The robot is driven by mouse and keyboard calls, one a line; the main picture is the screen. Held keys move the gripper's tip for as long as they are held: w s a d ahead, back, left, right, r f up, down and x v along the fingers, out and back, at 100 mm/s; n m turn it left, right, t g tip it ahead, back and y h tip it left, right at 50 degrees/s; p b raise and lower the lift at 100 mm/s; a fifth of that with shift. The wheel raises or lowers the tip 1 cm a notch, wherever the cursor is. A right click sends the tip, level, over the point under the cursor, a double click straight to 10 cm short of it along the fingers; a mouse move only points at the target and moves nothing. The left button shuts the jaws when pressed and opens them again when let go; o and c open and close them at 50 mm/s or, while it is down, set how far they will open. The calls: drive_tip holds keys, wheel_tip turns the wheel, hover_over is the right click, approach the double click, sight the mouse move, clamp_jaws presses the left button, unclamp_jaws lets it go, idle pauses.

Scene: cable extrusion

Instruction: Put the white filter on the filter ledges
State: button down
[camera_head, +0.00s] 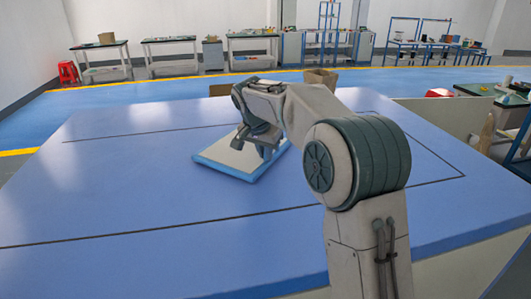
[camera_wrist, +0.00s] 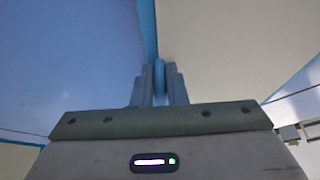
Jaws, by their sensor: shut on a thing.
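The white filter (camera_head: 228,158) is a flat white panel with a blue frame. In the head view it appears low over or on the blue table, partly hidden behind my gripper (camera_head: 254,148). I cannot tell whether it touches the table. In the wrist view my gripper (camera_wrist: 160,73) is shut on the filter's blue frame edge, with the white panel (camera_wrist: 230,50) filling the upper right. I cannot make out the filter ledges in either view.
The wide blue table (camera_head: 110,210) has much free room at left and front, with dark lines on its surface. A brown box (camera_head: 321,78) stands behind my arm. A cluttered green-topped bench (camera_head: 490,92) is at the right. Workbenches line the far wall.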

drive_tip(key=shift+f, duration=0.2)
drive_tip(key=c, duration=1.5)
unclamp_jaws()
drive_tip(key=shift+f, duration=0.1)
drive_tip(key=shift+o, duration=0.2)
